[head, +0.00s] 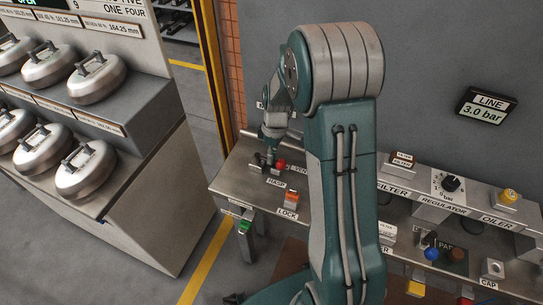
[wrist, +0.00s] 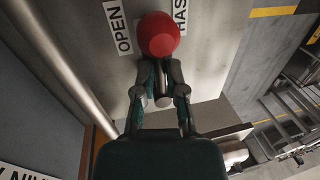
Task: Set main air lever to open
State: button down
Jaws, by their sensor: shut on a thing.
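The main air lever shows a round red knob (wrist: 159,34) in the wrist view, beside a white OPEN label (wrist: 118,28) on the grey panel. The knob also shows in the head view (head: 281,163), at the left end of the bench. My gripper (wrist: 156,68) is shut on the lever, its fingertips right at the red knob. In the head view my gripper (head: 268,160) is small and partly hidden by my arm. The lever's shaft and pivot are mostly hidden by the fingers, so its exact angle cannot be told.
A red-orange lock (head: 291,198) and a green part (head: 245,226) are near the bench's front left. The regulator knob (head: 450,183) and yellow oiler cap (head: 509,195) stand right of my arm. A line display (head: 486,107) reads 3.0 bar.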

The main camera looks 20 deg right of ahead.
jog(key=c, duration=0.7)
grip_release()
jog(key=shift+w, duration=0.15)
notch_tip(320, 180, up, 12)
jog(key=w+d, duration=0.1)
jog(key=shift+w+d+f, duration=0.15)
jog(key=shift+w+d, duration=0.15)
jog(key=shift+d, duration=0.05)
jog(key=s+a+r+m+t+h, duration=0.1)
jog(key=s+a+r+m+t, duration=0.35)
jog(key=s+r, duration=0.6)
jog(key=s+a+r+m+t, duration=0.1)
jog(key=s+a+m+t, duration=0.1)
jog(key=s, duration=1)
jog(key=shift+a+r+m+t+h, duration=0.15)
jog(key=shift+a+m+t+h, duration=0.2)
jog(key=shift+a+m, duration=0.65)
